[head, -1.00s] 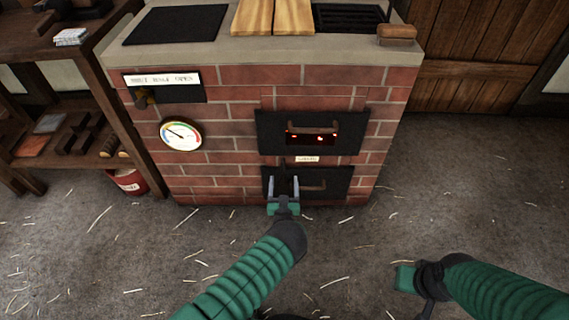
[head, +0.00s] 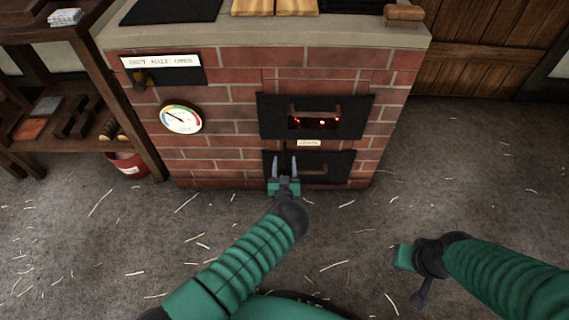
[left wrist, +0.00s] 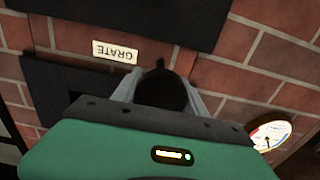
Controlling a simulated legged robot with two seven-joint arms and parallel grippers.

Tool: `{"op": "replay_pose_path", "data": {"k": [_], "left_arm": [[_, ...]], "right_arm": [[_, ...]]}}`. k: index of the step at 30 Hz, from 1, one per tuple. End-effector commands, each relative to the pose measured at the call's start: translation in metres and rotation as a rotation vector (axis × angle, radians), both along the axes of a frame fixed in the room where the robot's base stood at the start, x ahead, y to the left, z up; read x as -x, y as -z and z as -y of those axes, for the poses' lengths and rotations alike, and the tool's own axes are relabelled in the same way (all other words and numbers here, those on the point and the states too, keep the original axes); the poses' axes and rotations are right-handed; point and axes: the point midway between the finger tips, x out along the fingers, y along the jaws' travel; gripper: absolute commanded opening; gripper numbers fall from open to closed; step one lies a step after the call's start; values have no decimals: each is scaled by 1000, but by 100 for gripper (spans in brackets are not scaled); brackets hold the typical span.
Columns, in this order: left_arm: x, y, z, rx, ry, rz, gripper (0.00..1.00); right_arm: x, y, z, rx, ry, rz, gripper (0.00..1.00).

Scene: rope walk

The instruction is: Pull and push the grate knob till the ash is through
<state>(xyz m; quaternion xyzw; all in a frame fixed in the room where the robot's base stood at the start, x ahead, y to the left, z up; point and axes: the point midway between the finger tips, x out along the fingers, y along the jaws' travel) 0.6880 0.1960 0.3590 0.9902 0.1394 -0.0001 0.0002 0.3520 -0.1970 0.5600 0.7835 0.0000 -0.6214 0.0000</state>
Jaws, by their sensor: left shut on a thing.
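The grate knob (left wrist: 162,90) is a dark round knob in the left wrist view, sitting between the two pale fingers of my left gripper (left wrist: 165,92). The gripper is shut on it. In the head view my left gripper (head: 284,166) is at the left side of the lower black door (head: 340,160), below the small white label (head: 308,143). That label (left wrist: 115,52) reads GRATE, upside down, in the wrist view. The fingers hide much of the knob. No ash can be made out. My right gripper (head: 403,257) hangs over the floor at right, its fingers not clear.
The brick stove (head: 225,125) has an upper firebox door (head: 350,112) with glowing embers behind its slot. A dial gauge (head: 181,119) and a damper plate (head: 162,62) are on its left. A shelf (head: 130,90) and a red bucket (head: 126,164) stand left. The straw-strewn floor is open.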

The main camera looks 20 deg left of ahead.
Motion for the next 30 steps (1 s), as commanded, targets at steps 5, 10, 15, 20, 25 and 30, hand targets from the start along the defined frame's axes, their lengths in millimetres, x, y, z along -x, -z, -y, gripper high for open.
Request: {"op": "replay_pose_path", "data": {"k": [5, 10, 15, 20, 25, 30], "left_arm": [[-2, 2, 0, 0, 0, -1, 0], [-28, 8, -8, 3, -2, 4, 0], [-58, 7, -16, 2, -1, 3, 0], [-66, 1, -18, 0, 1, -1, 0], [-67, -1, -18, -1, 2, 0, 0], [-66, -1, -18, -1, 1, 1, 67]], "right_arm": [[0, 3, 0, 0, 0, 0, 36], [0, 30, 0, 0, 0, 0, 36], [0, 54, 0, 0, 0, 0, 36], [0, 55, 0, 0, 0, 0, 36], [0, 53, 0, 0, 0, 0, 36], [0, 53, 0, 0, 0, 0, 36]]}}
